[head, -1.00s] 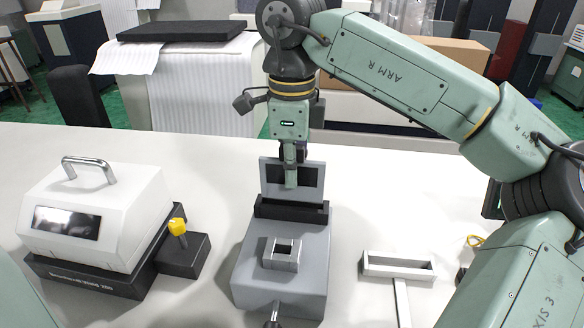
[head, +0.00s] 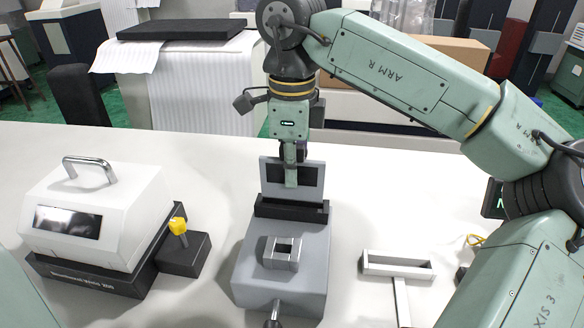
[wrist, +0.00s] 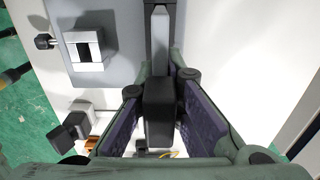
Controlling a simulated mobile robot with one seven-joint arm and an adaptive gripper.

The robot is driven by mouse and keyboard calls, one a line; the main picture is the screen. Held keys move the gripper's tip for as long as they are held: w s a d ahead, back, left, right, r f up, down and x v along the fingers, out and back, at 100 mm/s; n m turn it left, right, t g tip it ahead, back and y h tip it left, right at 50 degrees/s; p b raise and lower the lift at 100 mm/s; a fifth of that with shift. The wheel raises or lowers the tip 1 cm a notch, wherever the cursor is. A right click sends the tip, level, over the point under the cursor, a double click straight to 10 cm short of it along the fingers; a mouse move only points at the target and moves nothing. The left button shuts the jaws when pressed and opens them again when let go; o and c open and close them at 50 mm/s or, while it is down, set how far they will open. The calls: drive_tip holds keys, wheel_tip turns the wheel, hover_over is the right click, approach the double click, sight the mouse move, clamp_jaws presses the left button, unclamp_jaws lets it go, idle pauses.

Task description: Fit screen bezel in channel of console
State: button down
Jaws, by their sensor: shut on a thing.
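The screen bezel (head: 309,192) is a flat grey plate with a dark window. My gripper (head: 291,178) is shut on its upper middle, and the bezel stands upright. Its lower edge meets the black channel (head: 290,209) at the back of the grey console (head: 248,268). I cannot tell how deep the edge sits, as the channel's front wall hides it. In the wrist view the bezel (wrist: 160,40) shows edge-on as a pale strip, in line with the dark channel and just beyond the fingers (wrist: 160,75). The console (wrist: 100,12) is at the upper left there.
A square metal socket (head: 282,253) sits on the console, with a knob (head: 272,322) at its front. A white machine (head: 95,210) with a handle and a yellow-topped switch (head: 178,228) stand left.

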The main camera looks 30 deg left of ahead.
sight(292, 198)
drive_tip(key=shift+f+b, duration=1.4)
drive_tip(key=shift+f, duration=0.7)
idle(0.4)
drive_tip(key=c, duration=1.7)
unclamp_jaws()
drive_tip(key=shift+o, duration=0.2)
wheel_tip(292, 198, up, 12)
drive_tip(key=shift+r, duration=0.1)
